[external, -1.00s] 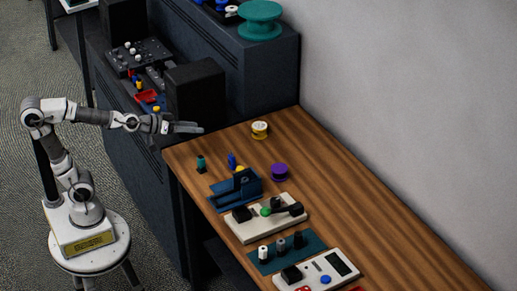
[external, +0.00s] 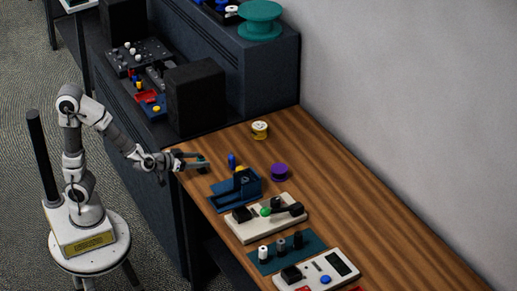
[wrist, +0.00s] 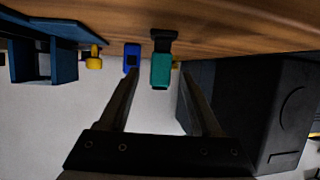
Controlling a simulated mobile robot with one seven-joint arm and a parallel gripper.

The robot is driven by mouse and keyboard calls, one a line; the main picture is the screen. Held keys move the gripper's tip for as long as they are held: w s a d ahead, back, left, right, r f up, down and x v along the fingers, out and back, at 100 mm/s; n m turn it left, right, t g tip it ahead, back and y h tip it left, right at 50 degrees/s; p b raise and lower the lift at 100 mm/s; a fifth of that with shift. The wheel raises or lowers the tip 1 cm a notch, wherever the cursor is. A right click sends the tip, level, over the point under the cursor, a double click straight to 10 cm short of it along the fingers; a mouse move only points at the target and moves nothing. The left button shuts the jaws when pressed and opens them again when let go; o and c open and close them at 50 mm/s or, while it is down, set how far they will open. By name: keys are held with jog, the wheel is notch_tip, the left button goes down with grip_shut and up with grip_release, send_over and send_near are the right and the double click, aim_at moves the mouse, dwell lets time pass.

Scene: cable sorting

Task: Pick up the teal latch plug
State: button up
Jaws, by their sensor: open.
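The teal latch plug (wrist: 160,71), with a black end against the wood, stands on the table near its left edge. In the external view the plug (external: 201,157) is partly hidden by my gripper (external: 194,160). My gripper is open and reaches over the table edge at the plug. In the wrist view, which is upside down, the plug appears between the two fingers of my gripper (wrist: 159,76). I cannot tell whether it is fully between the fingertips or just beyond them. No contact shows.
A blue plug (external: 232,160) stands close by; it also shows by a finger in the wrist view (wrist: 132,57). A dark blue holder (external: 238,188) is in front. A black box (external: 195,98) stands behind.

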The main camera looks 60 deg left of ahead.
aim_at(206, 169)
jog(key=x, duration=0.3)
jog(key=shift+w+a+f+b, duration=0.1)
jog(key=shift+w+f+b, duration=0.2)
jog(key=shift+b, duration=0.1)
jog(key=shift+w, duration=0.4)
grip_shut()
